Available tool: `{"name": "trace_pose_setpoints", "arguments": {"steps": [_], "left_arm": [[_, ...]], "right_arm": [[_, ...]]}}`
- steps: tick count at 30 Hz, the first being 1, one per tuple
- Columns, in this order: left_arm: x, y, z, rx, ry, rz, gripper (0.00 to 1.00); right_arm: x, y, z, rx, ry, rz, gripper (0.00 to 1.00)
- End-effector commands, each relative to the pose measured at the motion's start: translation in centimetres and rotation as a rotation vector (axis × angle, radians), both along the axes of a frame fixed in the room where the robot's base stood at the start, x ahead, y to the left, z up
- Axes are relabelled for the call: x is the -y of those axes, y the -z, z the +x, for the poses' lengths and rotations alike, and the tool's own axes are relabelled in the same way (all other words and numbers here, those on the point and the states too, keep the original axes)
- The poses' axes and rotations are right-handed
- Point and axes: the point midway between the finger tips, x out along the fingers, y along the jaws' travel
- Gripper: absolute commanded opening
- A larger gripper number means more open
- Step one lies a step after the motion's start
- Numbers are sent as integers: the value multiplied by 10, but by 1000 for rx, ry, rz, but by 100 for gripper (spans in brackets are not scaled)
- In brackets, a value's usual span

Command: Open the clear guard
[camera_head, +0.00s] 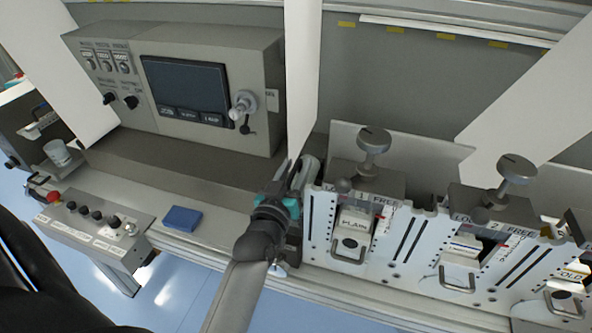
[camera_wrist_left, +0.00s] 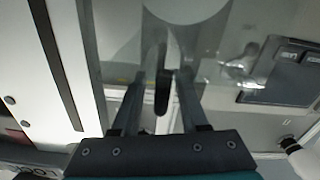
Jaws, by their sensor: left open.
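My left gripper (camera_head: 292,178) reaches up from the bottom middle of the head view, just left of the first white station. In the wrist view its two fingers (camera_wrist_left: 160,98) are apart. A short dark upright bar (camera_wrist_left: 163,92), which looks like a handle, shows between them; I cannot tell whether they touch it. A see-through grey surface (camera_wrist_left: 215,70) around the bar looks like the clear guard. In the head view I cannot make out the guard's outline. My right gripper is not seen.
A grey console with a dark screen (camera_head: 186,88) stands at the back left. White stations with knobs (camera_head: 373,140) line the right. A button box (camera_head: 95,222) and a blue block (camera_head: 182,218) are at the front left. Hanging white sheets (camera_head: 303,75) stand close behind my gripper.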

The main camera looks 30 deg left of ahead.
Motion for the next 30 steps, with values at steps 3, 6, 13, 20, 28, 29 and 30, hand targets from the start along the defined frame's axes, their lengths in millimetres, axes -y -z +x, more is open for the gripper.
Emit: {"name": "trace_pose_setpoints", "arguments": {"steps": [3,6,13,20,28,29,30], "left_arm": [[-1,0,4,0,0,0,44],[-1,0,4,0,0,0,44],[-1,0,4,0,0,0,36],[-1,0,4,0,0,0,10],[-1,0,4,0,0,-1,0],[-1,0,4,0,0,-1,0],[-1,0,4,0,0,-1,0]], "right_arm": [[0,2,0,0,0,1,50],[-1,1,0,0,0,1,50],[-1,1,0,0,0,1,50],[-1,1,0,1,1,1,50],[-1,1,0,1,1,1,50],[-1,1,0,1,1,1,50],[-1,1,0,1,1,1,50]]}}
